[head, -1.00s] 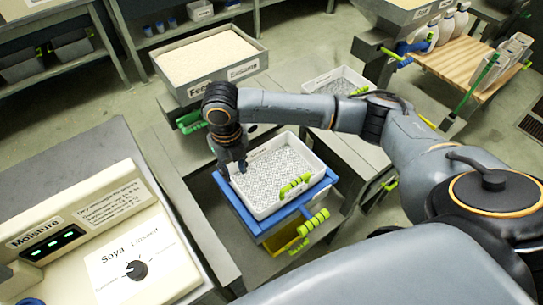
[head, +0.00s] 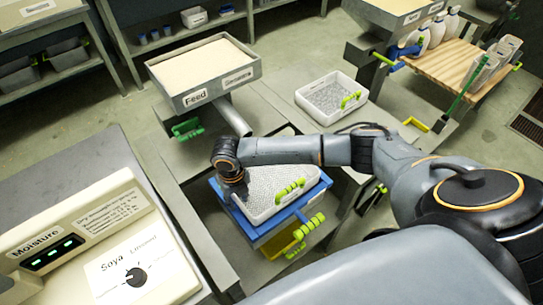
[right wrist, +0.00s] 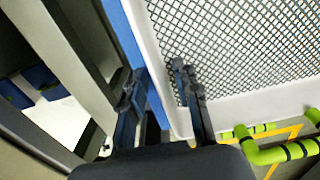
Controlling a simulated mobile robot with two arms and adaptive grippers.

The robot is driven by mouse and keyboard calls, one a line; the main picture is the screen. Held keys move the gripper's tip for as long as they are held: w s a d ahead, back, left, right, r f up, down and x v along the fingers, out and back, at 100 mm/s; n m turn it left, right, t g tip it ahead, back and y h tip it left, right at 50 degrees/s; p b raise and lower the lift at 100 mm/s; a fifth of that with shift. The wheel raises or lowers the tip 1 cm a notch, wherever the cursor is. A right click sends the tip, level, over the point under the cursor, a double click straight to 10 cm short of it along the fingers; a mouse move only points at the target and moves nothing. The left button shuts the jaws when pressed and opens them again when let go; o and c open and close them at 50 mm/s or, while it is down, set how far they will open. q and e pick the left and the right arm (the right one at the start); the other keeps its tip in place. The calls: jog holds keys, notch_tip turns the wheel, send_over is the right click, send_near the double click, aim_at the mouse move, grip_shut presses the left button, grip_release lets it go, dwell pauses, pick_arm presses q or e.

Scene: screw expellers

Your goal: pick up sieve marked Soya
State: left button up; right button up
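A white sieve (head: 282,190) with a grey mesh floor and a lime-green handle sits in a blue frame (head: 268,229). A second white sieve (head: 331,97) with a lime-green handle lies on the metal bench behind it. I can read no Soya mark on either sieve. My right gripper (head: 242,196) is down at the near sieve's left wall. In the right wrist view its fingers (right wrist: 160,100) are apart, one outside the white wall (right wrist: 150,50) over the blue frame and one inside over the mesh. My left gripper is not in view.
A feed tray (head: 203,70) of pale material stands behind the near sieve. A moisture meter (head: 90,245) with a Soya/Linseed dial is at the lower left. A lime-green handle (head: 310,228) sticks out below the blue frame. A wooden rack (head: 450,72) with bottles is at the upper right.

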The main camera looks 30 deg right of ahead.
grip_shut()
jog(key=shift+r, duration=0.15)
